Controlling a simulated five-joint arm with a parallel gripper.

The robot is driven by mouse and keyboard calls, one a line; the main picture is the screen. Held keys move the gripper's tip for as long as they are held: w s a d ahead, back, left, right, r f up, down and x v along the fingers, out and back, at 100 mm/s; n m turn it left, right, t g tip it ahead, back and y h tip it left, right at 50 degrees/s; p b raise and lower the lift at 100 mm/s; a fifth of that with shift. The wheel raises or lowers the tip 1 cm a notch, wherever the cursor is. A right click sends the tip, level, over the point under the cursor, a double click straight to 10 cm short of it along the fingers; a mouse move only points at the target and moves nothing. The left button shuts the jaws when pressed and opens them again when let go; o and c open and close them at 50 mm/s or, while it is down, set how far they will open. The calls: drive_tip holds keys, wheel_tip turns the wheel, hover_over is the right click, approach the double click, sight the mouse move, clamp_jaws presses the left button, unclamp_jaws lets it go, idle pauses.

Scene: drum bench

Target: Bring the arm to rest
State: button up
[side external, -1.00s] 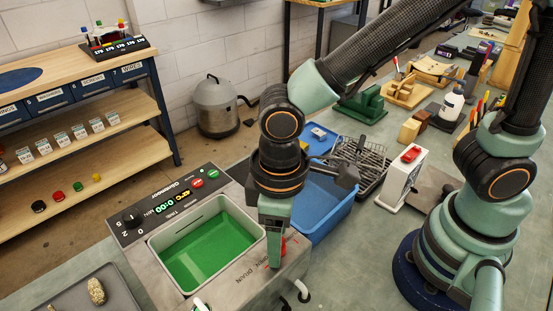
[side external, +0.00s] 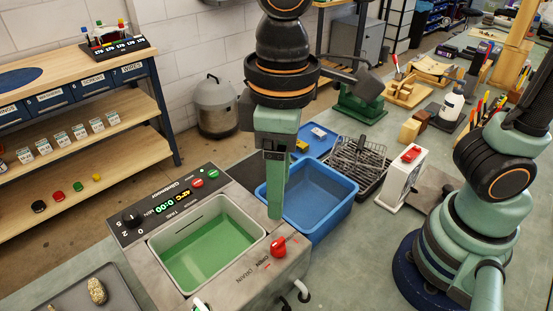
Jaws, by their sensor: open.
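My gripper (side external: 275,212) hangs from my arm with its fingers pointing down. It is in the air near the right rim of the cleaner's tank, in front of the blue tub. The jaws are open, though seen edge-on, and nothing shows between them. The ultrasonic cleaner (side external: 136,238) has a tank (side external: 205,245) of green liquid and a lit green display. Its red drain knob (side external: 278,246) is in full view, below and apart from my fingertips.
A blue tub (side external: 322,200) stands just behind and right of my gripper. Beyond it are a dark rack (side external: 357,160) of thin parts and a white unit with a red switch (side external: 402,180). A grey tray (side external: 85,292) with lumpy pieces lies at front left.

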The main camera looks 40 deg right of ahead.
drive_tip(key=shift+r, duration=0.2)
drive_tip(key=shift+w+d, duration=0.1)
drive_tip(key=w+d+m+t, duration=0.2)
drive_tip(key=w+d+m, duration=0.1)
drive_tip(key=d, duration=0.8)
drive_tip(key=w+d+m+t, duration=0.3)
drive_tip(key=d+m, duration=0.1)
drive_tip(key=d, duration=0.7)
drive_tip(key=shift+w+d+r, duration=0.2)
drive_tip(key=shift+w+r, duration=0.15)
drive_tip(key=shift+w, duration=0.05)
